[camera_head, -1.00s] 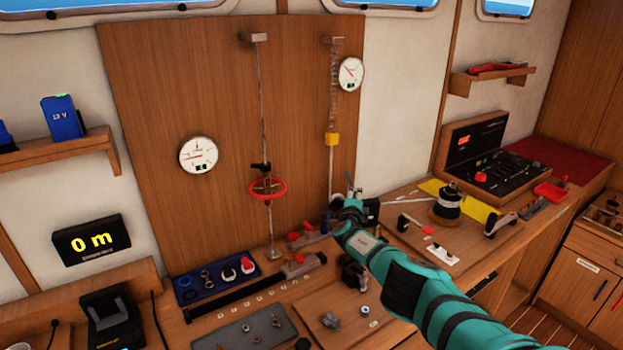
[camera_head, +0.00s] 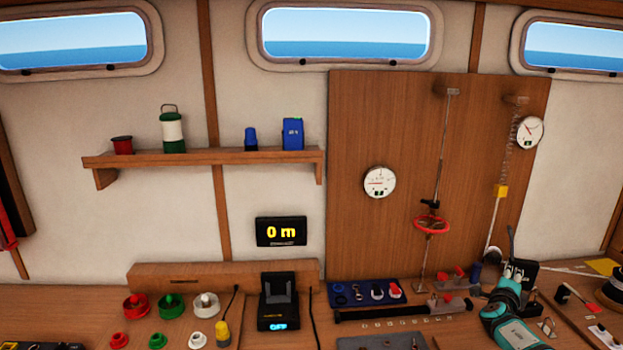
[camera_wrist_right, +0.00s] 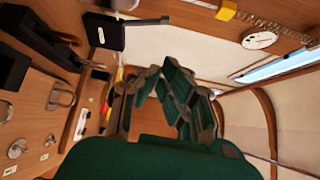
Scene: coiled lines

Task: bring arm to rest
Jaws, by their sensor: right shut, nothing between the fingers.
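My right arm (camera_head: 512,325), teal and black, comes in from the bottom right of the head view. Its gripper (camera_head: 514,272) is over the bench, in front of the foot of the wooden panel, beside a black device (camera_head: 524,276). In the right wrist view the green and grey fingers of the right gripper (camera_wrist_right: 165,82) show in the middle, shut and empty. My left arm and left gripper are not in view.
The bench holds a blue tray (camera_head: 350,301), a black unit (camera_head: 278,303) reading OFF and several coloured reels at the left. The upright panel (camera_head: 400,120) carries gauges, a red ring (camera_head: 431,224) on a line and a spring. A shelf (camera_head: 200,157) hangs at the left.

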